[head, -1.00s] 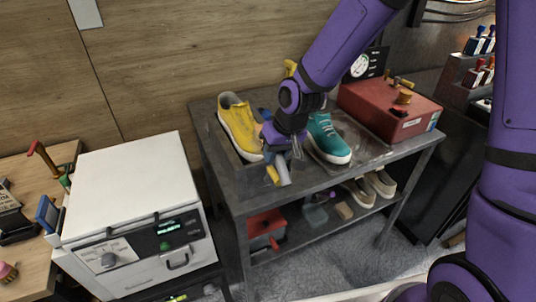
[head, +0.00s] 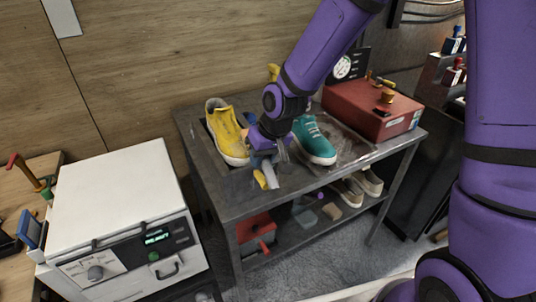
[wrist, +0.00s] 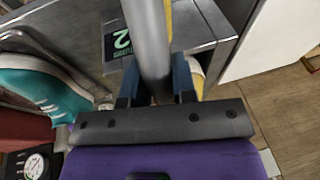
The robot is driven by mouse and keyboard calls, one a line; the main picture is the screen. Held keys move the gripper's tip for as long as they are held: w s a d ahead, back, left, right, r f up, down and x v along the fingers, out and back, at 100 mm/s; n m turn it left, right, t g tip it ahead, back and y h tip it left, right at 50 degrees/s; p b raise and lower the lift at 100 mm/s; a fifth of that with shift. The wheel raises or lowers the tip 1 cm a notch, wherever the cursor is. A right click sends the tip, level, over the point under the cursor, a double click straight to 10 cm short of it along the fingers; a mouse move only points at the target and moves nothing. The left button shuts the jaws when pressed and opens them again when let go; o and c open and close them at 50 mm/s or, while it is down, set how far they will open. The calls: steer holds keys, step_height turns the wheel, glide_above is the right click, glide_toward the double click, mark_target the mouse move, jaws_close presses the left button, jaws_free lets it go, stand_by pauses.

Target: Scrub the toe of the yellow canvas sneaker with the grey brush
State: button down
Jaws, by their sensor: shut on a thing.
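The yellow canvas sneaker (head: 227,131) sits upright on the grey table (head: 240,207), its toe toward the front edge. My gripper (head: 267,160) is just right of its toe, between it and a teal sneaker (head: 314,142). The gripper is shut on the grey brush (head: 271,176), whose thick grey handle (wrist: 147,40) fills the space between the fingers in the wrist view. A yellow part shows by the brush's lower end. The bristles are hidden, and I cannot tell whether they touch the toe. A yellow-and-white patch, probably the toe (wrist: 196,74), shows beyond a finger.
A red box (head: 372,108) stands on the table's right part. The lower shelf holds a red case (head: 255,229) and beige shoes (head: 358,187). A white oven-like machine (head: 118,210) stands left of the table. The table's front left corner is bare.

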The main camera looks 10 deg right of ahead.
steer(key=a, duration=0.1)
steer(key=s+a, duration=0.1)
steer(key=a, duration=0.3)
steer(key=shift+s+a, duration=0.25)
steer(key=shift+s, duration=0.05)
steer(key=shift+r, duration=0.1)
stand_by(0.4)
steer(key=shift+a+v, duration=0.2)
steer(key=shift+v, duration=0.75)
steer(key=shift+a+v, duration=0.15)
steer(key=shift+v, duration=0.8)
steer(key=shift+a+v, duration=0.2)
steer(key=shift+v, duration=0.8)
steer(key=shift+s+r, duration=0.15)
steer(key=shift+r, duration=0.05)
steer(key=v, duration=0.2)
steer(key=shift+s+a+r, duration=0.15)
steer(key=shift+r, duration=0.25)
steer(key=shift+f, duration=0.1)
step_height(320, 180, down, 6)
steer(key=w+a+h, duration=0.1)
steer(key=h, duration=0.1)
steer(key=shift+w+a+f, duration=0.15)
steer(key=shift+w+f, duration=0.05)
steer(key=shift+w, duration=0.2)
